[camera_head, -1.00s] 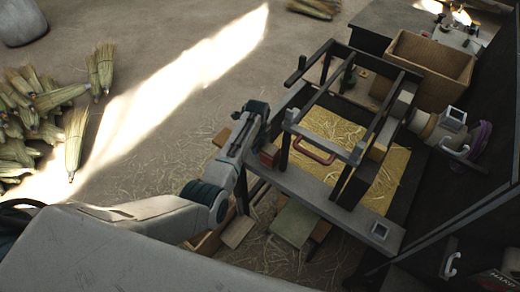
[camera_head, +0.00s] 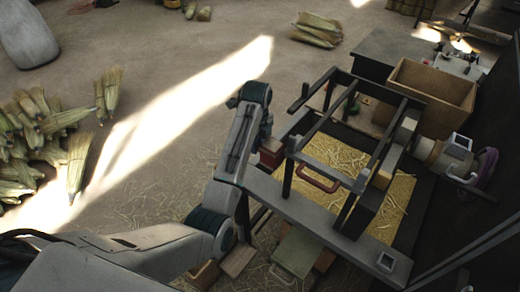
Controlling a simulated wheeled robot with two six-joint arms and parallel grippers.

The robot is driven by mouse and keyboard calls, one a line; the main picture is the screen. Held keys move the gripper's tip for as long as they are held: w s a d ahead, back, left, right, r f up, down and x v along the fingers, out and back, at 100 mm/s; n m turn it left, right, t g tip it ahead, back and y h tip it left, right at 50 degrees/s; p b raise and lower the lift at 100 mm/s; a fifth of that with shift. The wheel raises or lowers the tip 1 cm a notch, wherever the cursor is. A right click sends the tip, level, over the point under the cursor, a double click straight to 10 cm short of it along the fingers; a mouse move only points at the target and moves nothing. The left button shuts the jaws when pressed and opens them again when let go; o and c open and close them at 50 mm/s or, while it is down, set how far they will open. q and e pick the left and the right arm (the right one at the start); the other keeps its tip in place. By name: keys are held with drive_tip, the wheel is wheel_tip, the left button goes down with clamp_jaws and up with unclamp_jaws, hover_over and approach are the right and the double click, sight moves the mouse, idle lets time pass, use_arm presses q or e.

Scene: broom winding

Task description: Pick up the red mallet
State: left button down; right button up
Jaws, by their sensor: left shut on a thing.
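The red mallet shows as a small dark red block (camera_head: 271,153) at the left end of the grey bench plank, beside the black frame. My left arm comes in from the lower left, and its gripper (camera_head: 266,138) is over the mallet, shut on it. The fingers and the mallet's handle are mostly hidden by the wrist. I cannot tell whether the mallet touches the plank. My right gripper is not in view.
A black-framed machine with a red handle (camera_head: 318,184) stands over a straw-filled bed (camera_head: 338,158) right of the gripper. A wooden box (camera_head: 433,92) is behind it. Broom bundles (camera_head: 78,160) lie on the floor at left. The floor between is open.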

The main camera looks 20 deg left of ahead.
use_arm(q)
drive_tip(key=s+a+p, duration=0.2)
drive_tip(key=s+p, duration=0.1)
drive_tip(key=s, duration=0.4)
drive_tip(key=s+a+p, duration=0.3)
drive_tip(key=s, duration=0.5)
drive_tip(key=shift+s+a+r, duration=0.15)
drive_tip(key=shift+s+a, duration=0.05)
drive_tip(key=shift+a, duration=0.15)
